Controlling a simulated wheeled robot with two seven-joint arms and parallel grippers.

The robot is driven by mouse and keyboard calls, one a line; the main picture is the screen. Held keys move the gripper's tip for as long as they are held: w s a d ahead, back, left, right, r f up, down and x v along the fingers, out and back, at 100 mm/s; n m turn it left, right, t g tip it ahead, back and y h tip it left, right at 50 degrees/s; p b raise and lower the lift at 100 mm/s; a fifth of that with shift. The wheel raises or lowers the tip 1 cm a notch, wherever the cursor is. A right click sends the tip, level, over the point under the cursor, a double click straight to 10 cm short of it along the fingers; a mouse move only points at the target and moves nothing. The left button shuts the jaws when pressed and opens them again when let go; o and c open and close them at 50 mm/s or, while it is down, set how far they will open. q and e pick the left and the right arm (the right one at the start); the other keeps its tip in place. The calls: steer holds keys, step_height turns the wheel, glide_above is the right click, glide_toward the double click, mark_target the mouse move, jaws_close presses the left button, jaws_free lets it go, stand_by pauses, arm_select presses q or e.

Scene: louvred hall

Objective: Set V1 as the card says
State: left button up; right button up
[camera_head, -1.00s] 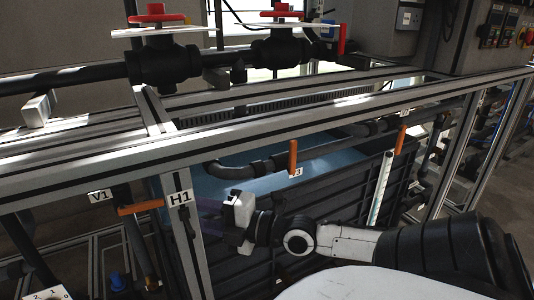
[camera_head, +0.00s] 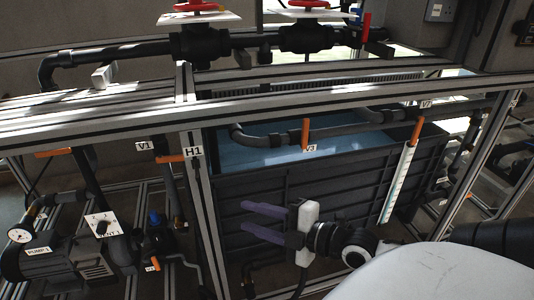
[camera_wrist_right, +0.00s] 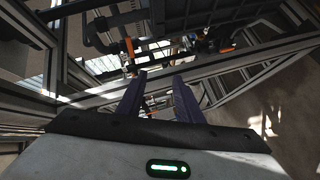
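The V1 label (camera_head: 143,146) hangs on the frame's front rail, left of the H1 post. An orange lever (camera_head: 171,158) lies roughly level just right of this label, on a dark pipe that runs down below the rail. My right gripper (camera_head: 243,217) is open and empty, its purple fingers pointing left in front of the dark tank, to the right of the H1 post and below the lever. In the right wrist view the fingers (camera_wrist_right: 159,76) are also apart with nothing between them. My left gripper is not in view. I cannot make out a card with a setting.
The H1 post (camera_head: 195,190) stands between my right gripper and the V1 lever. Other orange levers are at V3 (camera_head: 306,132), V7 (camera_head: 416,130) and far left (camera_head: 54,152). A vent dial plate (camera_head: 103,225) and a pump (camera_head: 65,262) sit lower left. Red handwheels (camera_head: 195,6) are above.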

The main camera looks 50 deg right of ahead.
steer(key=shift+s+a+f+m+g+p, duration=1)
steer(key=shift+s+a+f+m+p, duration=0.6)
steer(key=shift+f+m+p, duration=0.25)
steer(key=shift+r, duration=0.1)
